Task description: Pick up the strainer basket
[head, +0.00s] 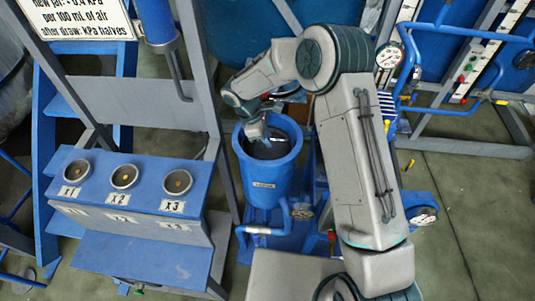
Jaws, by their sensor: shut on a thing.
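My gripper (256,131) points down into the open top of a blue cylindrical vessel (265,185) with a small label on its front. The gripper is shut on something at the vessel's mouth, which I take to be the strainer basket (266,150). Only a greyish part of it shows inside the rim. The gripper and the vessel wall hide the rest, so I cannot tell whether it is lifted or still seated. My arm reaches over from the right.
A blue bench (130,183) at left has three round sockets marked X1, X2 and X3. A sign (85,18) hangs above blue steps. Pipes and a gauge (389,56) stand close to my arm at right. Open floor (480,205) lies at far right.

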